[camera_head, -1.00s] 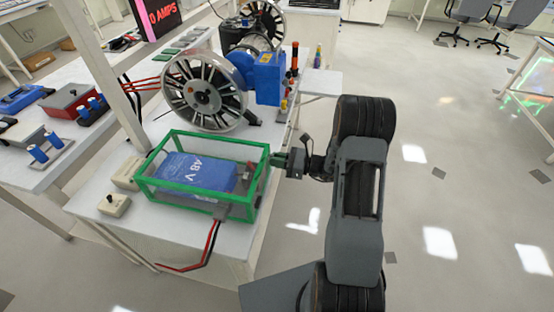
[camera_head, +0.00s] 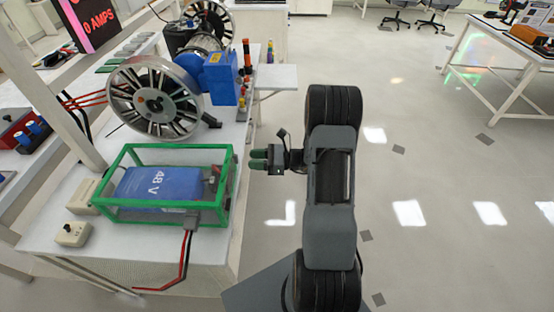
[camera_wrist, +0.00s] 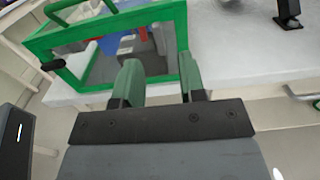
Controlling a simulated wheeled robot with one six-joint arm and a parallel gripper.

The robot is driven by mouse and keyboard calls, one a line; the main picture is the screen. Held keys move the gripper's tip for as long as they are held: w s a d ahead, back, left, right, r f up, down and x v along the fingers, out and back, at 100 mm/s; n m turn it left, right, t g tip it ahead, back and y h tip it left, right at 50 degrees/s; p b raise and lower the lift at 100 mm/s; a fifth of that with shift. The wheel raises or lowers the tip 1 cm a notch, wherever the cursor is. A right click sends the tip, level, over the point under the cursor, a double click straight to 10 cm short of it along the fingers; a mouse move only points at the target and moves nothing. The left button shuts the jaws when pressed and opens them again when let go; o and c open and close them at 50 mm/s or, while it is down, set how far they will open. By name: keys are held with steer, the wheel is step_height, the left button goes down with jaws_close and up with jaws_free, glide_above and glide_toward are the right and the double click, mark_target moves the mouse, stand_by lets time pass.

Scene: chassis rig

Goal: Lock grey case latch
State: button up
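The case (camera_head: 232,190) is a clear box with a green frame on the workbench, and a blue 48 V battery (camera_head: 150,185) lies inside. My gripper (camera_head: 254,159) is to the right of the case, apart from it and empty. In the wrist view its two green fingers (camera_wrist: 160,84) are spread, pointing at the green frame (camera_wrist: 110,25). A black knob or lever (camera_wrist: 53,64) sticks out at the frame's left edge there; I cannot tell whether it is the latch. No grey latch shows clearly in either view.
A spoked wheel motor (camera_head: 155,100) stands behind the case. A small beige box with a knob (camera_head: 73,234) sits at the bench's front left. Red and black cables (camera_head: 185,260) hang from the case's front. Open floor lies right of my arm.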

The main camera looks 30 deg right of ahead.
steer(key=v, duration=0.9)
steer(key=shift+d, duration=0.1)
steer(key=s+a+f+n+g+h, duration=0.2)
steer(key=s+a+f+n+g, duration=0.1)
steer(key=s+f+n+g, duration=0.15)
steer(key=s+a+r+n+g+h+p, duration=0.2)
steer(key=s+r+n+g+h, duration=0.35)
steer(key=n, duration=0.25)
steer(key=s+a+r+n+t+h+p, duration=0.1)
steer(key=a+r+n+t+h, duration=0.1)
steer(key=a+r+n+h, duration=0.2)
steer(key=s+a+r+n+t+h+p, duration=0.1)
steer(key=a+r+n+h, duration=0.3)
steer(key=r+n, duration=0.4)
step_height(320, 180, up, 5)
steer(key=shift+s+f+t+p, duration=0.1)
steer(key=shift+s+t+p, duration=0.25)
steer(key=shift+t+p, duration=0.45)
